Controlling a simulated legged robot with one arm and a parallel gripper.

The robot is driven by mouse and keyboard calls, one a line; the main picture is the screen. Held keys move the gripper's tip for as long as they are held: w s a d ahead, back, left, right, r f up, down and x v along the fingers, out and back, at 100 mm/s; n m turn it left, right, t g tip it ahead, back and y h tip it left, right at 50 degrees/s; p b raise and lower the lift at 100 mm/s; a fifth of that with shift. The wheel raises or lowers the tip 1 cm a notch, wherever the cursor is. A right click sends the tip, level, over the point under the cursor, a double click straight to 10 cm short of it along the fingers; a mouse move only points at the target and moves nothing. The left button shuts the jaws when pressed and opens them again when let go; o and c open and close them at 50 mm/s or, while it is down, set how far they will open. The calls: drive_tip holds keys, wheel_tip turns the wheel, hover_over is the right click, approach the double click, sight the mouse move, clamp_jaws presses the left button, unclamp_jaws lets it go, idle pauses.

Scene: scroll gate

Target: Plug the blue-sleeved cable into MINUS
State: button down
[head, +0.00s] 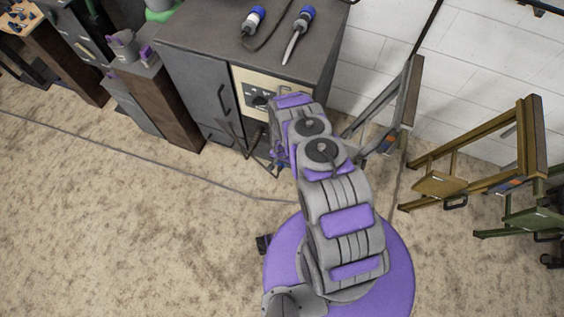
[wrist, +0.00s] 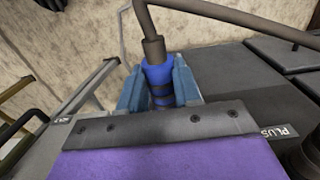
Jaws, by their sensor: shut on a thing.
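In the wrist view the blue-sleeved cable (wrist: 158,76) is between the two blue-grey fingers of my gripper (wrist: 158,92), which is shut on its sleeve. A grey-brown collar and cord rise from the sleeve and bend away to the upper right. The cable's plug end is hidden behind the dark bar of my gripper. A small label (wrist: 62,120) at the left is too small to read surely. No MINUS marking is readable. In the head view my arm hides much of the cream panel (head: 242,76).
The grey cabinet (head: 195,45) carries a blue-and-white handled tool (head: 253,19) and a screwdriver (head: 298,35) on top. Wooden frames (head: 475,175) stand at the right. Brown cabinets (head: 165,108) stand at the left. The carpet (head: 130,230) at the lower left is mostly clear.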

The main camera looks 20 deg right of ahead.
drive_tip(key=shift+d, duration=0.2)
drive_tip(key=shift+w, duration=0.25)
idle(0.6)
drive_tip(key=shift+a, duration=0.1)
idle(1.0)
drive_tip(key=shift+w, duration=0.2)
idle(0.5)
drive_tip(key=c, duration=0.6)
unclamp_jaws()
drive_tip(key=shift+o, duration=0.3)
drive_tip(key=o, duration=0.5)
drive_tip(key=shift+r, duration=0.1)
